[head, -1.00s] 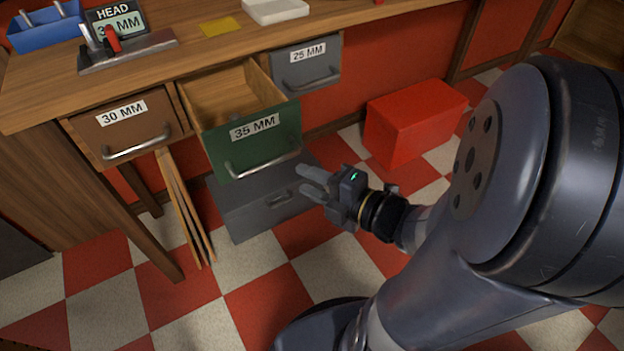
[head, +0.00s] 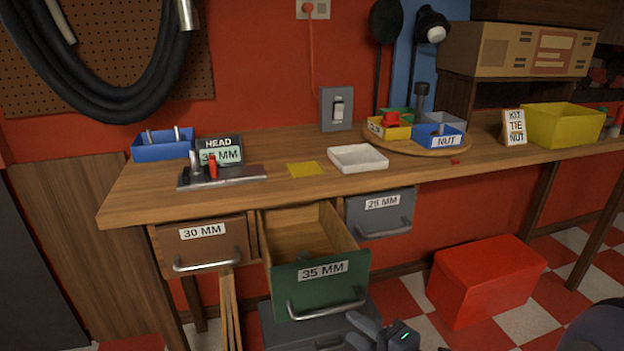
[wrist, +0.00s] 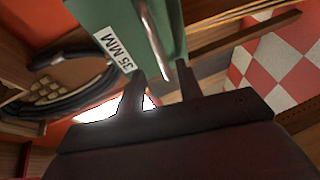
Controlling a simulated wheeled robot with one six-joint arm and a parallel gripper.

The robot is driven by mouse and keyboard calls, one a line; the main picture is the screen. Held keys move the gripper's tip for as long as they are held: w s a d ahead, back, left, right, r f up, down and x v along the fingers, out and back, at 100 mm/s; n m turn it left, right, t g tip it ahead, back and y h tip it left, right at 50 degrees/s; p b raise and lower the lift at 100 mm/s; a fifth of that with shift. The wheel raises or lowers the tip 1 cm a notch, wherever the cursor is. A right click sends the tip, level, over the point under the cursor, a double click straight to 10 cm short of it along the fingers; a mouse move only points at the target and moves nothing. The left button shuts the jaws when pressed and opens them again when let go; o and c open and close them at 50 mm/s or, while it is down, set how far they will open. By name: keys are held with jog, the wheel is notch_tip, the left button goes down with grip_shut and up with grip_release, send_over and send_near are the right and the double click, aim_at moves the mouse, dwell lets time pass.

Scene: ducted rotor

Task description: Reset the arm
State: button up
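My gripper (head: 372,330) is at the bottom edge of the head view, just in front of and below the open green 35 MM drawer (head: 318,274). In the wrist view my gripper (wrist: 158,82) has its two fingers apart with nothing visible between them. The green drawer front (wrist: 165,22) with its metal handle shows beyond the fingertips. The handle appears close to the fingers, but I see no grip on it. Most of my arm is outside the head view.
The brown 30 MM drawer (head: 203,247) and grey 25 MM drawer (head: 381,213) are shut. A red box (head: 485,281) stands on the floor at right. A grey case (head: 283,334) lies below the open drawer. The workbench (head: 130,203) holds trays and a white dish (head: 358,157).

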aim_at(334, 313)
jog(key=shift+b+x, duration=0.7)
jog(key=shift+x, duration=3.25)
